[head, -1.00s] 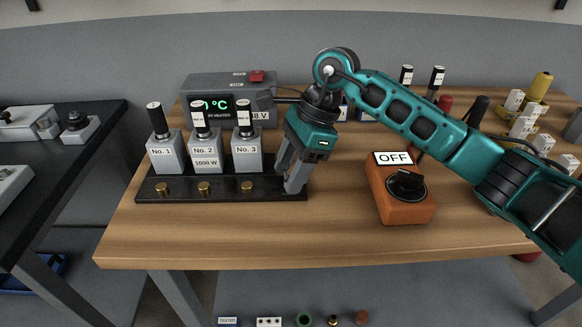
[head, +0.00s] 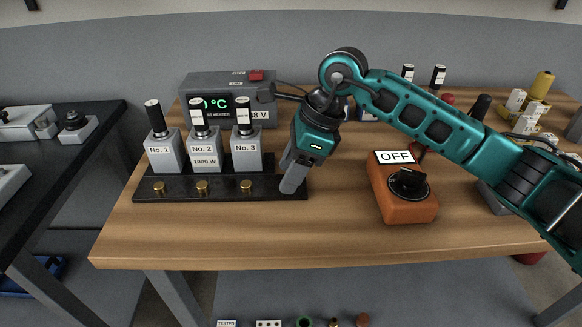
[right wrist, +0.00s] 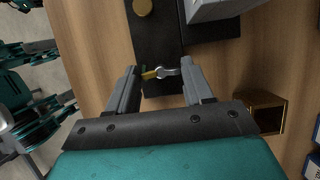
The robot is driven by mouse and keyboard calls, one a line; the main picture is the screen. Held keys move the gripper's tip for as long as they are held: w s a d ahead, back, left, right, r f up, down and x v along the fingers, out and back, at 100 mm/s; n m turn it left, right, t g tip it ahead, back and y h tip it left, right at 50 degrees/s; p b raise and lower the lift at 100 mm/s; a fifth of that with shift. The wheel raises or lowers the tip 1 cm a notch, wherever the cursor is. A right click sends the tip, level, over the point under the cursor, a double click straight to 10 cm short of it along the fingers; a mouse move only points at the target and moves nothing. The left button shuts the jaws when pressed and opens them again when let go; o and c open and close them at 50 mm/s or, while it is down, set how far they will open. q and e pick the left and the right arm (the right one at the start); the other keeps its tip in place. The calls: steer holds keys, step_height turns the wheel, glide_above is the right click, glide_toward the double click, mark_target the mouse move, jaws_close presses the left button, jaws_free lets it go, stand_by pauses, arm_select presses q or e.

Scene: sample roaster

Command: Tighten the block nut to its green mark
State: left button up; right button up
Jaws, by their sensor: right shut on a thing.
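The block nut (right wrist: 166,72) shows in the right wrist view as a small silver winged piece with a yellow arm on its left. It sits at the end of the black block (head: 225,190). My right gripper (head: 288,188) is at the right end of that block, pointing down. Its two fingers (right wrist: 160,78) stand either side of the nut and are shut on it, with the nut spanning the gap. In the head view the fingers hide the nut. My left gripper is not in view.
Grey units No. 1 (head: 164,153), No. 2 (head: 206,152) and No. 3 (head: 246,150) stand along the block behind brass knobs (head: 202,188). A heater box (head: 228,88) stands behind. An orange switch box (head: 403,200) labelled OFF is to the right. Wood in front is clear.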

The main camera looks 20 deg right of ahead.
steer(key=o, duration=1)
steer(key=shift+o, duration=0.2)
steer(key=v, duration=1.3)
steer(key=shift+p, duration=0.35)
steer(key=shift+f, duration=0.1)
